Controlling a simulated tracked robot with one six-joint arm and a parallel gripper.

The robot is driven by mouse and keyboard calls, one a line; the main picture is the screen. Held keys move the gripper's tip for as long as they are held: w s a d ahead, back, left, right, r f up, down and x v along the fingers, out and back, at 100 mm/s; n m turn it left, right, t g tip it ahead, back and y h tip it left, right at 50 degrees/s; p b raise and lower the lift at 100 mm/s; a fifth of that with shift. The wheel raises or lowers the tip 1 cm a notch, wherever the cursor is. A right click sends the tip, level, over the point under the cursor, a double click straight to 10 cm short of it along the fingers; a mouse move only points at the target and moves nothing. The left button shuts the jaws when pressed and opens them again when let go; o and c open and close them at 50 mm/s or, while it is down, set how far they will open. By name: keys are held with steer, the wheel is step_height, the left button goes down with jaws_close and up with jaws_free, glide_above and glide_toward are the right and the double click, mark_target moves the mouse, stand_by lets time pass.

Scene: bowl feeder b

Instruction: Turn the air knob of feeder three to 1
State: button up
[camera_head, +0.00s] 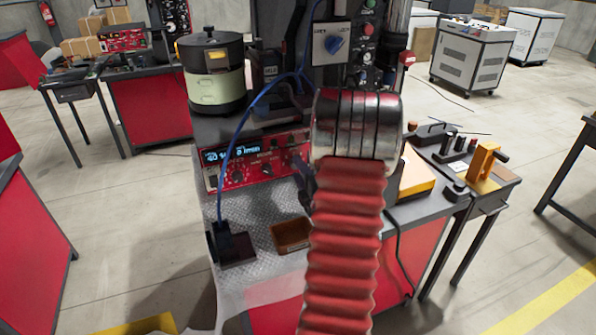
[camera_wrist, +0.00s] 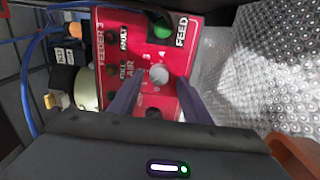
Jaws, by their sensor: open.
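In the wrist view, a red panel (camera_wrist: 125,50) is marked FEEDER 3. The lettering AIR stands beside a round pale knob (camera_wrist: 158,74). My gripper (camera_wrist: 160,84) is open, with one dark finger on each side of this knob. I cannot tell whether the fingers touch it or which number it points to. In the head view, a red control box (camera_head: 243,178) with a lit display stands at the bench's middle. My arm covers its right end, and my gripper is mostly hidden there.
An orange-brown tray (camera_head: 291,236) sits on the textured metal plate (camera_head: 262,207). A blue cable (camera_head: 240,125) hangs in front of the box. A cream and black bowl unit (camera_head: 213,88) stands behind.

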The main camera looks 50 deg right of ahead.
steer(key=v, duration=1.3)
steer(key=shift+w+f, duration=0.1)
steer(key=w+a+r+m+g+y, duration=0.25)
steer(key=w+a, duration=0.35)
steer(key=w, duration=0.3)
steer(key=w+a+r+m+g+y, duration=0.1)
steer(key=w+a+r+m+g, duration=0.2)
steer(key=a, duration=0.7)
steer(key=s+a+r+m+g+y, duration=0.2)
steer(key=s+a, duration=0.5)
steer(key=a, duration=0.6)
steer(key=s+a+r+m+g+y, duration=0.2)
steer(key=s+a, duration=0.5)
steer(key=a, duration=0.6)
steer(key=shift+s+r+m+y, duration=0.15)
steer(key=shift+r+m+y, duration=0.45)
steer(key=shift+m+y, duration=0.4)
